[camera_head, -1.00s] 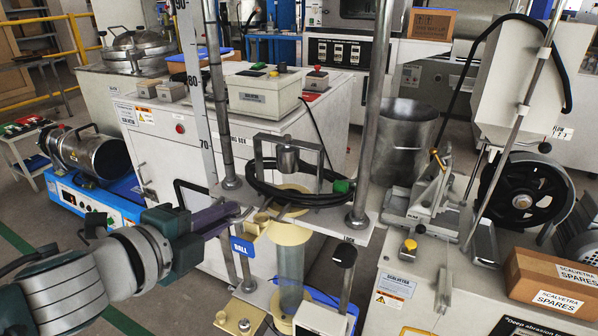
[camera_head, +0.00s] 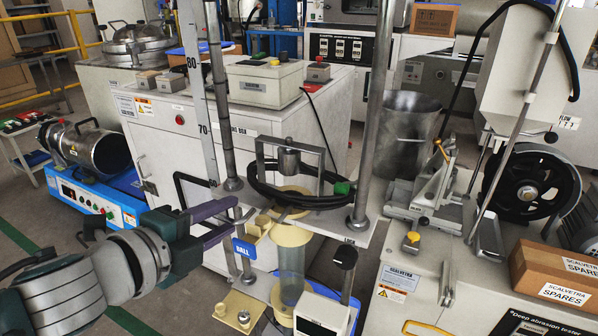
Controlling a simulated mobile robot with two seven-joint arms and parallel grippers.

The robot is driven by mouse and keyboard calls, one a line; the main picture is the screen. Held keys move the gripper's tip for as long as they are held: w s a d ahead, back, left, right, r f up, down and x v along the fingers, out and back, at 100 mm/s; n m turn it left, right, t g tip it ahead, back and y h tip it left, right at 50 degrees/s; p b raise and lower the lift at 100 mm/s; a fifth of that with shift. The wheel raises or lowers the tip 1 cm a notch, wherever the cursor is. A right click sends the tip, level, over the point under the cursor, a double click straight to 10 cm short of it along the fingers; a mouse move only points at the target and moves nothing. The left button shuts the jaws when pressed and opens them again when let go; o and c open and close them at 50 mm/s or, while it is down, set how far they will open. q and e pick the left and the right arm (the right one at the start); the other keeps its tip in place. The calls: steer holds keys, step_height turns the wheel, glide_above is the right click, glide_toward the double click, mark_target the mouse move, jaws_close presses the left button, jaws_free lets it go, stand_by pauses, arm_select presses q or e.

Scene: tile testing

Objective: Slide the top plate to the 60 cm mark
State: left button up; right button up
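The top plate (camera_head: 322,222) is a white plate on two metal posts, with a black cable coil and a small metal frame on it. The 60 numeral cannot be read. My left gripper (camera_head: 241,221) is at the plate's front left corner, above the blue BALL label. Its purple fingers show a gap between them and look open. Whether the tips touch the plate I cannot tell. My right gripper is out of view.
Under the plate stands a clear tube (camera_head: 291,268) with yellowish fittings. A white cabinet (camera_head: 165,165) is behind, and a machine with a black wheel (camera_head: 529,187) is at right.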

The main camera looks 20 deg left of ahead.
arm_select(q)
steer(key=p+v, duration=0.2)
steer(key=v, duration=0.4)
steer(key=shift+s, duration=0.3)
steer(key=shift+r+p, duration=0.15)
steer(key=shift+p, duration=0.15)
